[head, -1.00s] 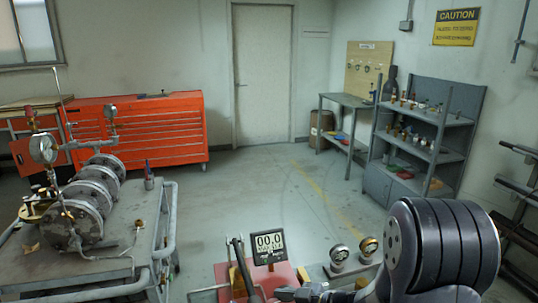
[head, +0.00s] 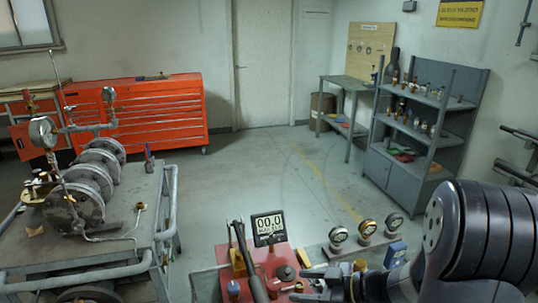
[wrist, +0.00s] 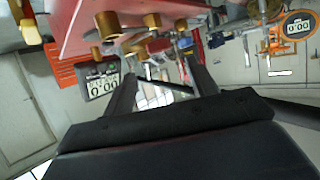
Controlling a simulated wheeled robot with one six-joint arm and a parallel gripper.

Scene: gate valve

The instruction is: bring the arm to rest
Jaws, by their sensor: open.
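My gripper (head: 304,285) is low in the head view, just right of the red bench top (head: 232,258), with my dark rounded arm link to its right. The wrist picture is tilted, and a red block with brass fittings (wrist: 110,25) lies above and beyond the fingers. Whether the fingers touch anything near the bench cannot be told.
A digital readout (head: 268,226) showing 00.0 stands on the bench. Several round gauges (head: 338,235) stand close beside my gripper. A cart with flanged pipework (head: 82,200) is at left, a red tool cabinet (head: 150,112) behind. Open floor (head: 270,175) lies in the middle.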

